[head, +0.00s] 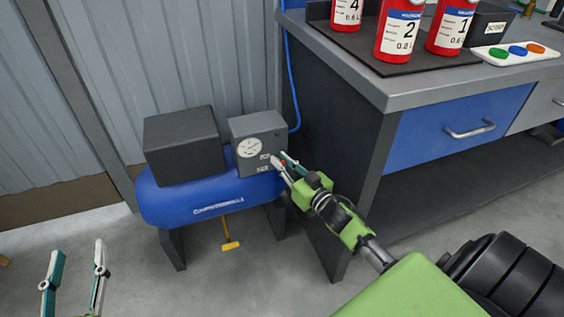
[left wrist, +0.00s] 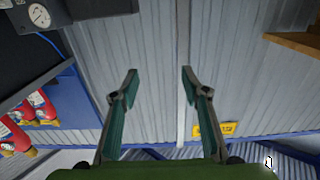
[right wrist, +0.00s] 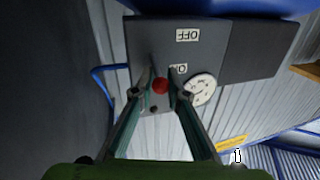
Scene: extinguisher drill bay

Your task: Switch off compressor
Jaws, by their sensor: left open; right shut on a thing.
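The compressor has a blue tank (head: 190,205) and a grey control box (head: 258,130) with a round white gauge (head: 250,148). In the right wrist view, the box face appears upside down, with an OFF label (right wrist: 187,35) and an ON label (right wrist: 178,69). A red knob (right wrist: 160,86) sits near the ON label, away from OFF. My right gripper (head: 280,163) is at the box front, its fingers shut on the red knob; they hide part of the ON label. My left gripper (head: 77,250) is open and empty at the lower left, away from the compressor.
A workbench (head: 410,88) stands right of the compressor, its side close to my right arm. It carries red extinguishers (head: 401,30) and a white tray (head: 513,54) with coloured discs. A yellow-handled part (head: 230,243) hangs under the tank. The floor at front left is clear.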

